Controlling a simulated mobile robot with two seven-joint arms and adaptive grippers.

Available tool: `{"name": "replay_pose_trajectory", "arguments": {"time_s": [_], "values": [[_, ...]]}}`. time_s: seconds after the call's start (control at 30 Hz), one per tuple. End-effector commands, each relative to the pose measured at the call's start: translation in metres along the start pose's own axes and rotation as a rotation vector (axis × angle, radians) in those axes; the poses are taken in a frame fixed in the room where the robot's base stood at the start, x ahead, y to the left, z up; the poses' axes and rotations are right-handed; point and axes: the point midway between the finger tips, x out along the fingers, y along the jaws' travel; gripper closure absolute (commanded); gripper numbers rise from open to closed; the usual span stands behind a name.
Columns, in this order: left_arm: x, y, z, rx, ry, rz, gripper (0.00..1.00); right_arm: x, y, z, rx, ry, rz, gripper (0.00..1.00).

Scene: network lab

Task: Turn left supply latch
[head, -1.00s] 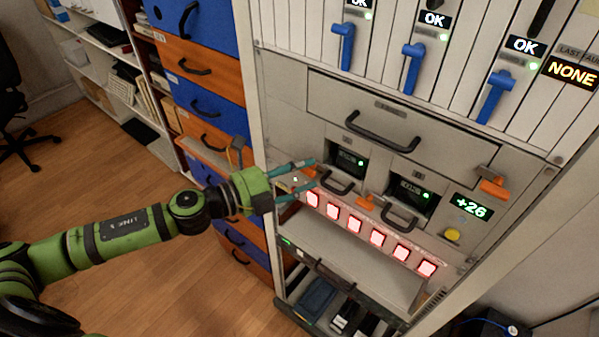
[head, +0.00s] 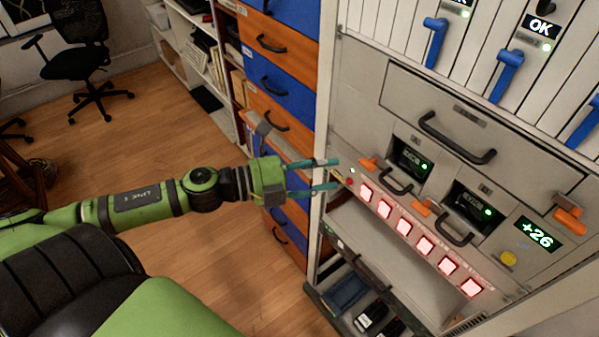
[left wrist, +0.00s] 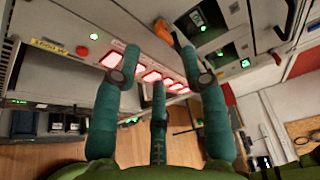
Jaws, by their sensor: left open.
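The left supply (head: 410,158) is a dark module with a green light and a black handle in the grey rack. In the left wrist view the orange latch (left wrist: 165,32) shows beyond and between the spread fingers (left wrist: 160,60). The right supply (head: 475,205) has its own orange latch (head: 422,208). My right gripper is out of view.
A row of lit red-white buttons (head: 404,226) runs below the supplies. A wide drawer handle (head: 455,140) juts out above them. A shelf (head: 375,245) is below. Blue and orange drawers (head: 280,85) stand left of the rack. Open wooden floor lies further left.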

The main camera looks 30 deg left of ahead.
Motion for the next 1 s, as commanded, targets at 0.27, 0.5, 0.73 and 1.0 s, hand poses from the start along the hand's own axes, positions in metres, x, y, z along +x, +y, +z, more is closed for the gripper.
{"name": "replay_pose_trajectory", "arguments": {"time_s": [0.27, 0.5, 0.73, 1.0], "values": [[-0.030, 0.002, -0.001, -0.004, -0.001, 0.002, 0.56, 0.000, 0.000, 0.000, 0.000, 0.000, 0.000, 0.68], [-0.042, 0.001, 0.000, -0.002, -0.001, 0.002, 0.56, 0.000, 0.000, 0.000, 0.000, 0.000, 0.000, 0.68], [-0.043, 0.000, 0.000, 0.000, 0.000, 0.001, 0.56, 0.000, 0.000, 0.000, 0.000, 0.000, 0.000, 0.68], [-0.043, 0.001, 0.000, 0.000, -0.001, 0.001, 0.56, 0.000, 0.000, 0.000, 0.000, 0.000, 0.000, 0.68]]}}
